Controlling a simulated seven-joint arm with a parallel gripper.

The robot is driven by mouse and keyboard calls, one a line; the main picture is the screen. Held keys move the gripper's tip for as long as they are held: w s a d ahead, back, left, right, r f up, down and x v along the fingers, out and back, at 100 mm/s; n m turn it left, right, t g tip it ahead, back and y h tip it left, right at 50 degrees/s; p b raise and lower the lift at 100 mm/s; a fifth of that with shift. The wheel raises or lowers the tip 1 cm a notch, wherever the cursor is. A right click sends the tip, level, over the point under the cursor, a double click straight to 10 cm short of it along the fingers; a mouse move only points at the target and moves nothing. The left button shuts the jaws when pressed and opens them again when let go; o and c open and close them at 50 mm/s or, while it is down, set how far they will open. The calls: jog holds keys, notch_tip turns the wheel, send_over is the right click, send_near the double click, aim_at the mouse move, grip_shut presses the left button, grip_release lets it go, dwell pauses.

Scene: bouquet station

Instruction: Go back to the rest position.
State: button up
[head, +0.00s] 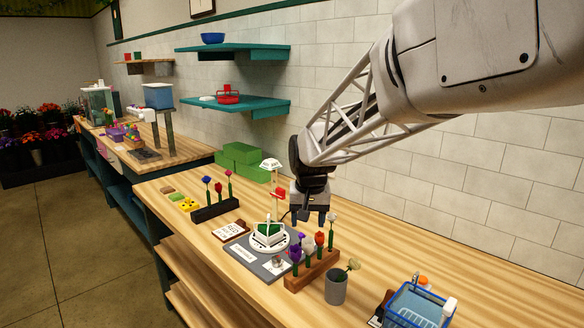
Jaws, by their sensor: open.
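My gripper (309,216) points down above the wooden bench, in the middle of the head view. Its short dark fingers are apart and nothing shows between them. It hangs behind a wooden rack (314,272) of white, red, orange and purple flowers. Left of it is a grey board (247,259) with a round white stand (268,238) holding a green block in a white holder. A white lamp-like post (273,185) rises behind the stand, close to the left of my gripper.
A dark rack (215,210) of flowers stands left. A grey cup (336,288) with a pale flower and a blue basket (414,308) are at the front right. Green blocks (246,157) lie by the tiled wall. Teal shelves (233,104) hang above. The right bench top is clear.

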jog(key=s+d+r+t, duration=0.1)
jog(key=s+d+r, duration=0.3)
jog(key=s, duration=0.4)
jog(key=s+d+r+t, duration=0.1)
jog(key=s+d+r, duration=0.3)
jog(key=s, duration=0.3)
jog(key=s+d+t, duration=0.1)
jog(key=s+d, duration=0.2)
jog(key=s, duration=0.8)
jog(key=s+d+t, duration=0.1)
jog(key=s+d, duration=0.2)
jog(key=s, duration=0.7)
notch_tip(320, 180, down, 10)
jog(key=w+g, duration=0.1)
jog(key=g, duration=0.2)
jog(key=shift+w+d+r+h, duration=0.15)
jog(key=shift+d+r+h, duration=0.05)
jog(key=shift+d+h, duration=0.1)
jog(key=shift+c, duration=0.2)
